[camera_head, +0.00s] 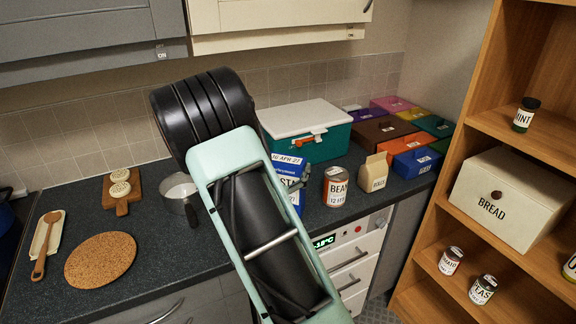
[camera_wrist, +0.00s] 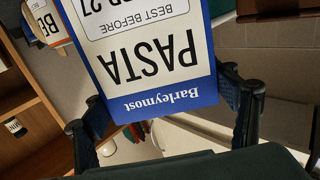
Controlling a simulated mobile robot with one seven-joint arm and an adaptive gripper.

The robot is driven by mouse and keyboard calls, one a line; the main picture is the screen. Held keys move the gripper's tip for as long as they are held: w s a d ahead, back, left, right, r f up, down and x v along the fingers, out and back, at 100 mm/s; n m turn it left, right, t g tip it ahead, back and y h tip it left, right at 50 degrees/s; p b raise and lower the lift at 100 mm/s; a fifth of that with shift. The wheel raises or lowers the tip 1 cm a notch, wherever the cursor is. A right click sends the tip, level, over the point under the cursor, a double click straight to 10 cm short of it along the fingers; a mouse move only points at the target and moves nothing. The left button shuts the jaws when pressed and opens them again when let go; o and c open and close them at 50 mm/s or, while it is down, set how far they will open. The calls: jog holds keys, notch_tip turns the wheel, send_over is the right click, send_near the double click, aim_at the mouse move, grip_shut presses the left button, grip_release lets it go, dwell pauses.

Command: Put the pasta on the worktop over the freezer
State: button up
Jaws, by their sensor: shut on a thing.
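The pasta (camera_wrist: 150,50) is a blue and white box lettered PASTA. My gripper (camera_wrist: 162,108) is shut on it, one finger on each side. In the head view the box (camera_head: 289,160) shows partly behind my arm, over the worktop (camera_head: 335,220), left of the beans can (camera_head: 337,186). My arm hides its lower part, so I cannot tell whether it touches the worktop. The freezer (camera_head: 350,262), white with drawers and a lit green display, stands under this stretch of worktop.
A paper bag (camera_head: 373,173) stands right of the can. A teal box with a white lid (camera_head: 305,120) and several coloured boxes (camera_head: 385,130) line the back. A steel pan (camera_head: 180,190) is left of my arm. A wooden shelf (camera_head: 470,210) stands at right.

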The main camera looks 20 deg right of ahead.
jog(key=shift+w+f, duration=0.1)
jog(key=shift+f, duration=0.05)
jog(key=shift+f+b, duration=0.4)
jog(key=shift+b, duration=0.1)
jog(key=o, duration=2.1)
jog(key=shift+c, duration=0.2)
jog(key=shift+r, duration=0.1)
